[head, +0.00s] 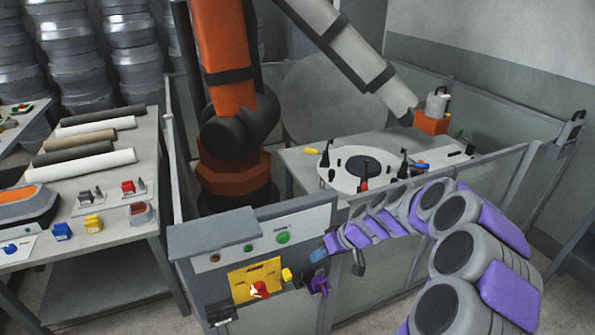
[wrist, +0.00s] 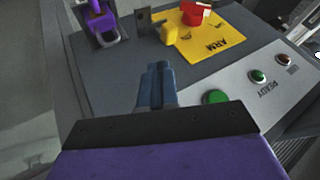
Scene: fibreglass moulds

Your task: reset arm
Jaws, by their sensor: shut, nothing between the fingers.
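A grey control box (head: 262,225) stands at the cell fence. Its yellow plate (head: 252,277) reads ARM in the wrist view and carries a red knob (head: 259,290), which also shows in the wrist view (wrist: 195,13). A yellow handle (wrist: 172,32) is beside the plate. A large green button (head: 283,238) shows in the wrist view (wrist: 215,97) just right of my fingers. A small green light (wrist: 257,76) is beside the word READY. My gripper (wrist: 156,75) has its blue fingers together and empty, over the box front; the head view shows it (head: 319,255) right of the green button.
A purple latch (head: 319,283) hangs beside the yellow handle, near my gripper. Behind the fence (head: 490,168) stand an orange robot arm (head: 222,55) and a table with a round mould (head: 345,180). A workbench (head: 120,225) with rolls and small parts is left.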

